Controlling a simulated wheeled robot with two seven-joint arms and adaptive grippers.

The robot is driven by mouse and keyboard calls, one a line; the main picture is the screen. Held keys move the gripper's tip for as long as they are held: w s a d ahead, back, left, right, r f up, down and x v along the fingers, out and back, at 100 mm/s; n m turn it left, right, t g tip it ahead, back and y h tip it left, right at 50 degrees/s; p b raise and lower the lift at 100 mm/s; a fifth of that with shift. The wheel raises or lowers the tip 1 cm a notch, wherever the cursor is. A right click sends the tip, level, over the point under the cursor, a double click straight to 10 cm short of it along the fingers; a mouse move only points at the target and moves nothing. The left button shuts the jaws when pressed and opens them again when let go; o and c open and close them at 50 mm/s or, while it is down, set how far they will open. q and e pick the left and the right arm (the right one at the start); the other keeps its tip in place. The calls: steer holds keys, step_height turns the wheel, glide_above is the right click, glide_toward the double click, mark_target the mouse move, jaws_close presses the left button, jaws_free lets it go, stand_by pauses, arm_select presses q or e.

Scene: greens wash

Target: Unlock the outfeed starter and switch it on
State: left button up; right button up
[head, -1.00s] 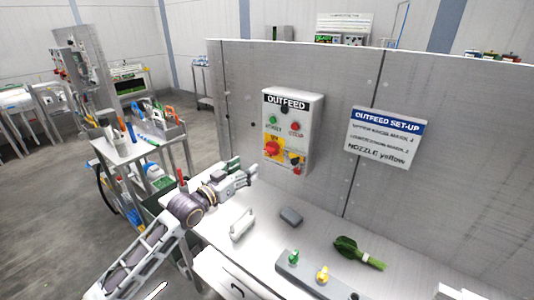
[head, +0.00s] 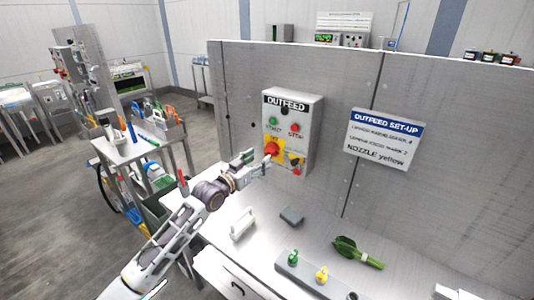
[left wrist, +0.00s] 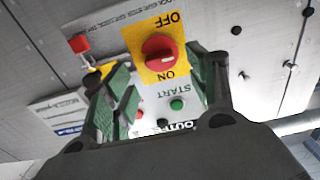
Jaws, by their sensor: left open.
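The grey OUTFEED starter box (head: 306,131) is fixed to the metal panel, with a green START button (head: 273,121) and a red STOP button (head: 295,127). Below START is a red rotary switch (head: 271,148) on a yellow plate; it also shows in the left wrist view (left wrist: 160,52), upside down between OFF and ON. A red padlock (left wrist: 80,43) with a metal shackle hangs by a yellow part beside the switch. My left gripper (head: 257,159) is open and empty, just in front of the switch; its fingers (left wrist: 165,88) stand apart on either side.
The bench below holds a white handle-like piece (head: 242,224), a grey block (head: 291,215), a bunch of greens (head: 358,252) and a grey bar (head: 300,275) with green and yellow nozzles. An OUTFEED SET-UP sign (head: 385,138) is right of the box. A tool cart (head: 125,150) stands left.

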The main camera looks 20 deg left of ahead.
mark_target(268, 153)
arm_select(q)
steer(key=shift+p+x, duration=0.4)
steer(key=shift+x, duration=2.5)
steer(key=shift+c, duration=0.5)
steer(key=c, duration=0.9)
